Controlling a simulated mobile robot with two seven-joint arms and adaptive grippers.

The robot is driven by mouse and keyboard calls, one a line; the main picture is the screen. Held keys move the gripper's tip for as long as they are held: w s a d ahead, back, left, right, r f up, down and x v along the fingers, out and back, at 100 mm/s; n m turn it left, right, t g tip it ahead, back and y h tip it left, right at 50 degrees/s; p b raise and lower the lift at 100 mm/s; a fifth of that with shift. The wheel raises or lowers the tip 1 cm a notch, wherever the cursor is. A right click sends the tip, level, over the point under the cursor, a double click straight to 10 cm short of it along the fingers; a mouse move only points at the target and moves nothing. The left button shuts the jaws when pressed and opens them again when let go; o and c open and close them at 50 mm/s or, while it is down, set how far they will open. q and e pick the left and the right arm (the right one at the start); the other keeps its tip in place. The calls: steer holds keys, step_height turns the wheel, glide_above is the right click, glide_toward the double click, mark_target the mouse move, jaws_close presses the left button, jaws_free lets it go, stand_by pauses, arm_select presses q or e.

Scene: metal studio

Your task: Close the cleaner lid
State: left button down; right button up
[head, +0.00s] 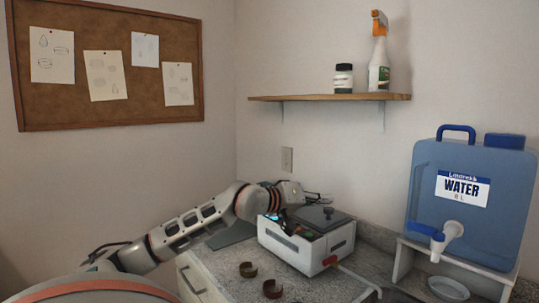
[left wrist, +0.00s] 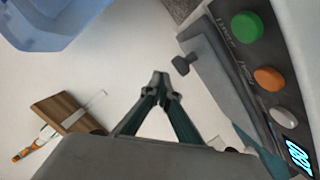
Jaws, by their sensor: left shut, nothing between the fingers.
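The cleaner (head: 312,254) is a white box on the counter; its control panel (left wrist: 270,75) with green, orange and white buttons and a lit display shows in the left wrist view. Its grey lid (head: 318,219) with a dark knob (head: 328,211) is at the top of the box in the head view. The lid (left wrist: 212,75) and knob (left wrist: 184,63) also show in the left wrist view; I cannot tell how far the lid is open. My left gripper (head: 318,196) is shut and empty, above the cleaner near the lid. Its fingertips (left wrist: 160,80) meet, apart from the knob. My right gripper is not in view.
Two small rings (head: 272,288) lie on the counter (head: 315,287) before the cleaner. A blue water container (head: 425,195) on a stand is at right. A shelf (head: 330,98) with bottles hangs above.

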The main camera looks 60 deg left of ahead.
arm_select(q)
steer(key=shift+d+f, duration=0.25)
steer(key=shift+f, duration=0.8)
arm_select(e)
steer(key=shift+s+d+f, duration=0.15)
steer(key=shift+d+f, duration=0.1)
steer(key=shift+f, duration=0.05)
arm_select(q)
steer(key=shift+d+f, duration=0.1)
steer(key=shift+f, duration=0.05)
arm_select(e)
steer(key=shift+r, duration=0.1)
arm_select(q)
step_height(320, 180, up, 5)
steer(key=shift+d+f+p, duration=0.1)
steer(key=shift+p, duration=0.2)
steer(key=s+d+r+p, duration=0.1)
steer(key=s+r+p, duration=0.1)
steer(key=s, duration=0.7)
steer(key=shift+s+r, duration=0.15)
steer(key=shift+s, duration=0.25)
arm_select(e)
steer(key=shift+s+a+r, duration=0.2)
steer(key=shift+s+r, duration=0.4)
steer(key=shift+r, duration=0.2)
